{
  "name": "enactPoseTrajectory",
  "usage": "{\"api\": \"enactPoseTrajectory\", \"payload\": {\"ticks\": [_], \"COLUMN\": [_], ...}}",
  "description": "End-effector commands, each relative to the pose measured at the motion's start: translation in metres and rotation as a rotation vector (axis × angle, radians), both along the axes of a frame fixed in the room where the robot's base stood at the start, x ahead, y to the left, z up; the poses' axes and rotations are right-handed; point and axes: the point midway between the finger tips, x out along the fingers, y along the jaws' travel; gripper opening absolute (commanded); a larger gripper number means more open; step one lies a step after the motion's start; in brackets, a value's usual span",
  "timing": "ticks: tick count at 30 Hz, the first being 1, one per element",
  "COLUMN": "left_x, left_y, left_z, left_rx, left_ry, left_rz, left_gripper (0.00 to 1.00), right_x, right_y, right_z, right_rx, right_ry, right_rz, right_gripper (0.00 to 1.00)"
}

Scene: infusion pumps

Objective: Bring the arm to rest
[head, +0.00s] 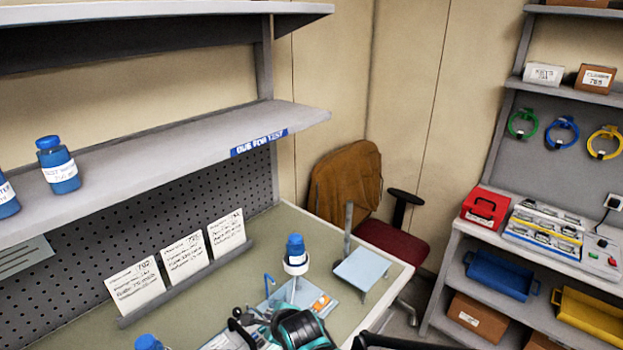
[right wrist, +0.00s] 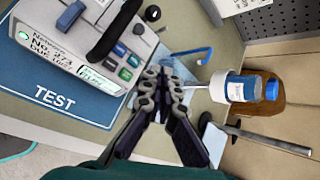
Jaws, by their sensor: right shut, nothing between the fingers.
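My right gripper (right wrist: 164,78) is shut and empty in the right wrist view, its fingers close together over the bench (head: 265,255). In the head view it (head: 256,318) shows small and dark at the bottom, beside my teal wrist, partly cut off. A pump (right wrist: 105,45) with a "No. 273" label stands on the blue TEST mat (right wrist: 50,90), left of the gripper in the right wrist view. A blue-capped bottle (right wrist: 240,88) sits in a white ring holder to the gripper's right and apart from it; it also shows in the head view (head: 295,248). My left gripper is out of view.
A blue hook (right wrist: 192,54) stands near the fingers. A small light platform (head: 365,268) is on the bench's right. White cards (head: 184,256) line the pegboard under a shelf (head: 190,150) with blue bottles. A chair (head: 390,240) and a side rack (head: 520,245) are farther right.

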Motion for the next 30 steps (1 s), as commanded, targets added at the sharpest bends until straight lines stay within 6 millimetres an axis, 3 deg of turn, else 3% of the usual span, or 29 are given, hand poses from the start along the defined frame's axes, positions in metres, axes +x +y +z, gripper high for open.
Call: {"api": "enactPoseTrajectory", "payload": {"ticks": [5,8,12,18,24,30], "left_x": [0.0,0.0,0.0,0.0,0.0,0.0], "left_y": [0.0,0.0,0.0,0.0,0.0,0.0], "left_z": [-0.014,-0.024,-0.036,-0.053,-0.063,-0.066], "left_rx": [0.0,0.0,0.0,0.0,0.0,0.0], "left_ry": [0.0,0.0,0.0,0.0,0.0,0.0], "left_rz": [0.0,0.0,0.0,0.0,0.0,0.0], "left_gripper": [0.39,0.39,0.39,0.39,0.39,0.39], "right_x": [-0.007,-0.02,-0.049,-0.103,-0.147,-0.163], "right_y": [-0.066,-0.117,-0.184,-0.262,-0.305,-0.317], "right_z": [0.011,0.018,0.02,0.008,-0.009,-0.016], "right_rx": [-0.22,-0.416,-0.692,-1.049,-1.277,-1.352], "right_ry": [-0.097,-0.167,-0.238,-0.292,-0.308,-0.313], "right_rz": [0.145,0.291,0.518,0.872,1.163,1.282], "right_gripper": [0.0,0.0,0.0,0.0,0.0,0.0]}}
